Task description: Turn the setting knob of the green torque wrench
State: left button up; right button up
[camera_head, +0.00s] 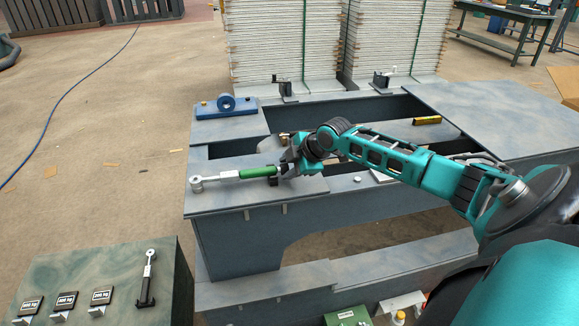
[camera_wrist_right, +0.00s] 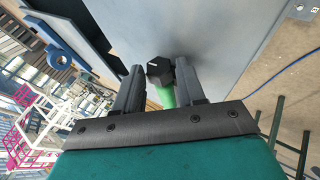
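The green torque wrench (camera_head: 240,174) lies at the front left of the workbench. Its ratchet head points left and its handle end points right, towards my right gripper (camera_head: 284,167). In the right wrist view, the black setting knob (camera_wrist_right: 160,70) at the end of the green handle (camera_wrist_right: 167,97) sits between the two fingertips of my right gripper (camera_wrist_right: 158,72). The fingers are apart, with a visible gap between the left finger and the knob; the right finger is very close to it, and I cannot tell if it touches. My left gripper is not in view.
A blue bearing fixture (camera_head: 226,107) stands at the bench's back left. A second wrench (camera_head: 148,278) stands on a green-grey box (camera_head: 185,290) with several weight labels. Openings cut the bench top. Stacked boards (camera_head: 285,45) stand behind the bench.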

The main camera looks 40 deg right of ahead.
jog(key=shift+c, duration=1.2)
grip_shut()
